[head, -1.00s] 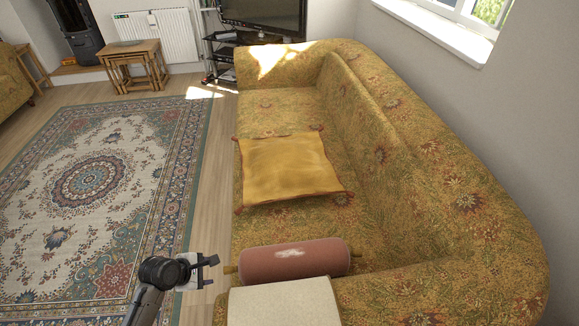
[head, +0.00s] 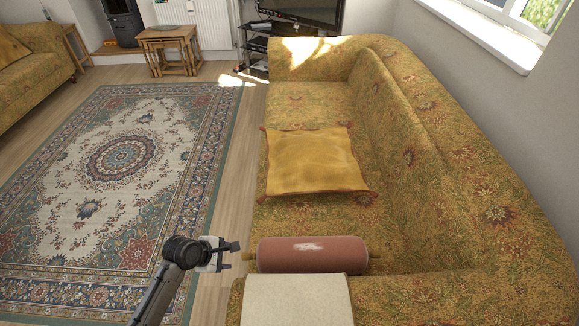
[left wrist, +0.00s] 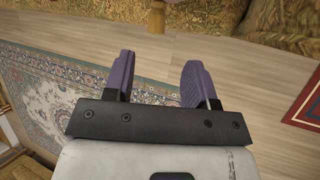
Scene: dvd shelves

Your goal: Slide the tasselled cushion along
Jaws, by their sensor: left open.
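The yellow cushion (head: 314,162) with tassels at its corners lies flat on the seat of the patterned sofa (head: 312,101), in the head view. My left gripper (head: 234,252) is open and empty, in front of the sofa's near end and to the left of the pink bolster (head: 312,255). It is well short of the cushion, nearer to me. In the left wrist view the two purple fingers (left wrist: 157,80) stand apart with bare floor and rug edge between them. My right gripper is not in view.
The bolster and a cream cloth (head: 296,300) lie at the sofa's near arm. The patterned rug (head: 120,165) and wooden floor leave free room to the left. Nested wooden tables (head: 168,42) and a television stand (head: 257,48) are at the back.

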